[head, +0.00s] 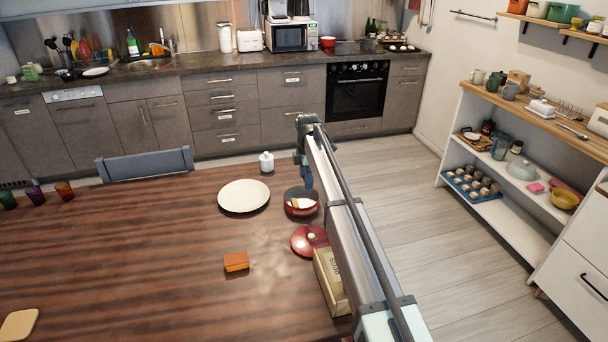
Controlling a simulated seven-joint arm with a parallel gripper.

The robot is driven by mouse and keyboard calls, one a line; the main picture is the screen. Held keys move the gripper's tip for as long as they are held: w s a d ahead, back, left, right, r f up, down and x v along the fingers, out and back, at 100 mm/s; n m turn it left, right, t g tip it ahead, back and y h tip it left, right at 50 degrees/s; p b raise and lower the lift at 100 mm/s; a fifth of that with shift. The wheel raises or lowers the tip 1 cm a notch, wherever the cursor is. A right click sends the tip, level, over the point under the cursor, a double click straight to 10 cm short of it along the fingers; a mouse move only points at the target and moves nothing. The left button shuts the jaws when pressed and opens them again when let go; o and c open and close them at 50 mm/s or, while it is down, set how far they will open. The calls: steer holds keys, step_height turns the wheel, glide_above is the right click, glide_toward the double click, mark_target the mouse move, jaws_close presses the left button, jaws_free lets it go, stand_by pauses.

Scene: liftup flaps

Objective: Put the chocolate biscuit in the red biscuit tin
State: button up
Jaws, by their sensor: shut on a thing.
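The red biscuit tin (302,212) stands open on the wooden table, right of a cream plate. A pale patch and a small orange-brown piece show inside its rim. My gripper (307,186) points down over the tin at its back edge, with its blue fingers at the rim. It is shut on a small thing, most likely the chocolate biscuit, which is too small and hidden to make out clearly. A red lid (308,240) with a pale knob lies on the table in front of the tin.
The cream plate (244,196) and a white bottle (267,162) are near the tin. An orange block (236,262) lies in front. A light box (328,283) stands by my arm. The table's left middle is clear.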

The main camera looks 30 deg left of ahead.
steer(key=shift+f, duration=2.7)
steer(key=o, duration=1.1)
steer(key=shift+r, duration=0.15)
steer(key=shift+r, duration=3.85)
